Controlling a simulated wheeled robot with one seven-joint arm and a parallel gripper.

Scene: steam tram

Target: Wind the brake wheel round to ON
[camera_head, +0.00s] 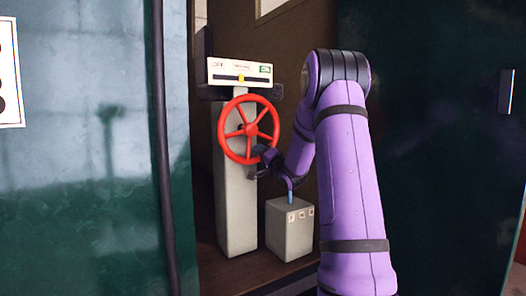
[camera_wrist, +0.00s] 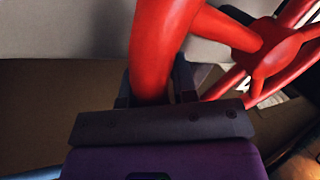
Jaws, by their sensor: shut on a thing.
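The red brake wheel (camera_head: 249,129) has several spokes and stands upright on the front of a pale grey post (camera_head: 235,195). In the wrist view its thick red rim (camera_wrist: 157,45) runs down between my fingers, with the hub (camera_wrist: 275,45) at the upper right. My gripper (camera_head: 258,165) is at the lower right of the wheel and shut on the rim. A white indicator plate (camera_head: 240,72) tops the post. It has a yellow marker near its middle and a green label at its right end; the lettering is too small to read.
A low grey box (camera_head: 290,230) with a blue-topped lever (camera_head: 290,196) stands right of the post, below my forearm. Dark green walls flank the opening, with a dark vertical pole (camera_head: 163,150) at left. A brown panel is behind the post.

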